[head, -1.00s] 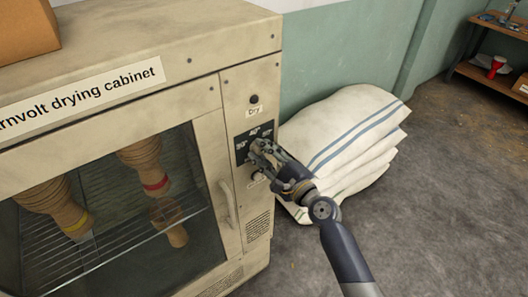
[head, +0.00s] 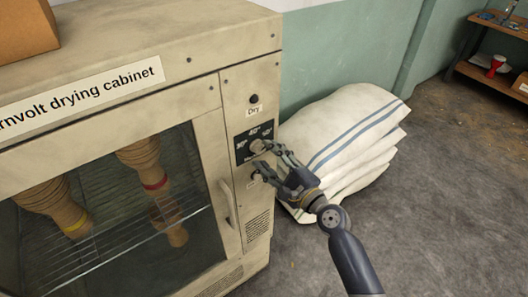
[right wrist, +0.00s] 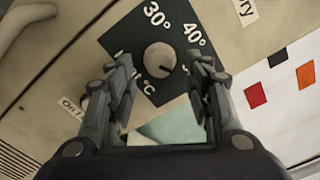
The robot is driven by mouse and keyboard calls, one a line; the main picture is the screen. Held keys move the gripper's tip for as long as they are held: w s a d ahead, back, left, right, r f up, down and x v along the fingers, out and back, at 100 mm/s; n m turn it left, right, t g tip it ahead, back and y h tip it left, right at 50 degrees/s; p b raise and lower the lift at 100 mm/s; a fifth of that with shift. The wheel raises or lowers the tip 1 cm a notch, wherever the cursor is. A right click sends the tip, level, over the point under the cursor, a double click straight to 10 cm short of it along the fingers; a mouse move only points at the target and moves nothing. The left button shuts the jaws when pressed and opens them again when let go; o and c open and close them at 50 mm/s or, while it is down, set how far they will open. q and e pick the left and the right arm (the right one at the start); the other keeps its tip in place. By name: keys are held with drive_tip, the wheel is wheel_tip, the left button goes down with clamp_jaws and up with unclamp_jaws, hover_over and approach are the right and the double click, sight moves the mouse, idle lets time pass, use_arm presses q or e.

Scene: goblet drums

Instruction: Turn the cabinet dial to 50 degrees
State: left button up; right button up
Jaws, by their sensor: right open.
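The cabinet dial (head: 257,147) is a round beige knob on a dark panel (head: 240,152) on the drying cabinet's front. In the right wrist view the dial (right wrist: 160,59) shows whole; its dark mark points to the lower right, below the 40° label. The 50° label is not readable there, with a finger over that side. My right gripper (head: 266,160) is open and empty, just out from the dial; in the right wrist view its fingers (right wrist: 162,68) stand either side of the knob, apart from it. My left gripper is not in view.
The drying cabinet (head: 150,85) has a door handle (head: 228,203) left of the panel and a black button (head: 254,99) above it. Goblet drums (head: 140,160) sit behind the glass. White sacks (head: 345,135) are stacked close to the right.

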drive_tip(key=v, duration=0.9)
drive_tip(key=shift+d, duration=0.1)
drive_tip(key=s+d+f+n+g+h+b, duration=0.1)
drive_tip(key=s+d+f+n+g+h, duration=0.15)
drive_tip(key=f, duration=1.05)
drive_tip(key=s+d+f+n+g+h, duration=0.2)
drive_tip(key=s+d+f+n, duration=0.15)
drive_tip(key=f, duration=0.85)
drive_tip(key=s+d+f+n+g+h+b, duration=0.1)
drive_tip(key=s+d+f+n+g+h, duration=0.2)
drive_tip(key=f, duration=1)
drive_tip(key=s+d+f+n+g+h, duration=0.1)
drive_tip(key=s+d+f+n+g, duration=0.1)
drive_tip(key=s+f, duration=0.5)
drive_tip(key=s+d+f+n+g+h+b, duration=0.1)
drive_tip(key=s+f+n, duration=0.4)
drive_tip(key=s, duration=1.1)
drive_tip(key=s+d+f+n+g+h, duration=0.1)
drive_tip(key=s+d+f+n+g, duration=0.2)
drive_tip(key=s+f, duration=0.7)
drive_tip(key=shift+s+d+n+b, duration=0.35)
drive_tip(key=shift+s+d, duration=0.45)
drive_tip(key=shift+s, duration=0.35)
